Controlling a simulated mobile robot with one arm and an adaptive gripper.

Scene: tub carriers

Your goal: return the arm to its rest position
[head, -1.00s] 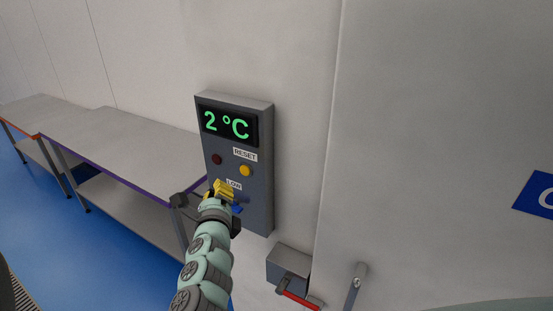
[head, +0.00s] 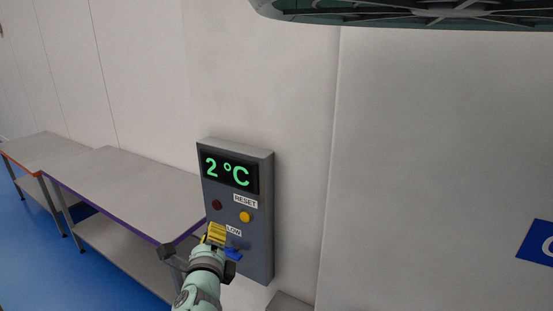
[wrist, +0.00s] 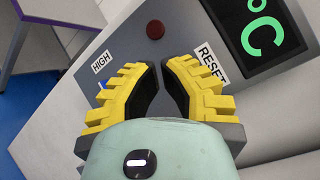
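My gripper (head: 216,234) is in front of the lower left part of a grey wall control panel (head: 260,225) in the head view. In the wrist view its two yellow-and-black fingers (wrist: 162,78) are close together, with only a narrow gap and nothing held between them. Whether they touch the panel cannot be told. My pale green arm rises from the bottom edge. The panel has a green 2 °C display (head: 228,172), a dark red button (head: 216,204), a yellow button (head: 245,217) and a blue part (head: 233,253) beside my gripper.
Metal tables (head: 115,180) with lower shelves stand along the wall at the left, the near one close to my gripper. A pale wall panel (head: 430,150) with a blue sign (head: 538,244) is at the right. Blue floor shows at the lower left.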

